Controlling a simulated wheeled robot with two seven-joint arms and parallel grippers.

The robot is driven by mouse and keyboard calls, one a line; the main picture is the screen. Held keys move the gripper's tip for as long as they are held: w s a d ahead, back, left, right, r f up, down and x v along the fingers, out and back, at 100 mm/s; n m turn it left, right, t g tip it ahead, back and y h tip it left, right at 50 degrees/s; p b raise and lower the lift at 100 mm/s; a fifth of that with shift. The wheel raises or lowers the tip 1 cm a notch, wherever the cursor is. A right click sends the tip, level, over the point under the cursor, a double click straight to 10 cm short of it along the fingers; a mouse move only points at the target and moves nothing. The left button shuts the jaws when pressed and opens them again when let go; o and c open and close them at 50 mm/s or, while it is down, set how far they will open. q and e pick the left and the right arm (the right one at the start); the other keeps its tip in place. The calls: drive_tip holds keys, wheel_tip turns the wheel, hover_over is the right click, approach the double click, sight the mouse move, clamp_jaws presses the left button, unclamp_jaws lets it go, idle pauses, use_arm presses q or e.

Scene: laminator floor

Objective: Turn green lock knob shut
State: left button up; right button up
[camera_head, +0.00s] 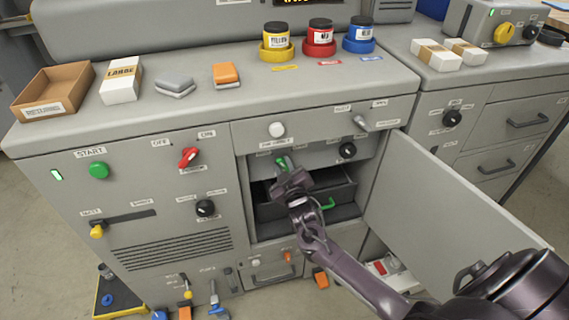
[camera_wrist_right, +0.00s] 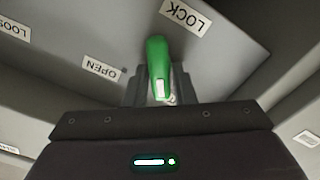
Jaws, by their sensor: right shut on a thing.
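The green lock knob (camera_wrist_right: 157,62) is a lever-shaped handle on a grey panel in the right wrist view. A LOCK label (camera_wrist_right: 186,17) sits above it and an OPEN label (camera_wrist_right: 101,69) to its left. The knob's long end points up, near the LOCK label. My right gripper (camera_wrist_right: 160,90) is shut on the knob's lower part; its fingers are partly hidden by the gripper body. In the head view the knob (camera_head: 283,162) shows just above my right gripper (camera_head: 287,175), inside the open compartment. My left gripper is not in view.
The compartment door (camera_head: 440,205) stands open to the right of my right arm. A dark drawer (camera_head: 320,195) with a green handle lies below the knob. A black knob (camera_head: 347,150) is to the right. Paint jars and boxes stand on the top.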

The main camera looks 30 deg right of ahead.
drive_tip(key=shift+a+f+n, duration=0.1)
drive_tip(key=shift+n, duration=1)
drive_tip(key=o, duration=1)
drive_tip(key=v, duration=0.7)
drive_tip(key=shift+s, duration=0.4)
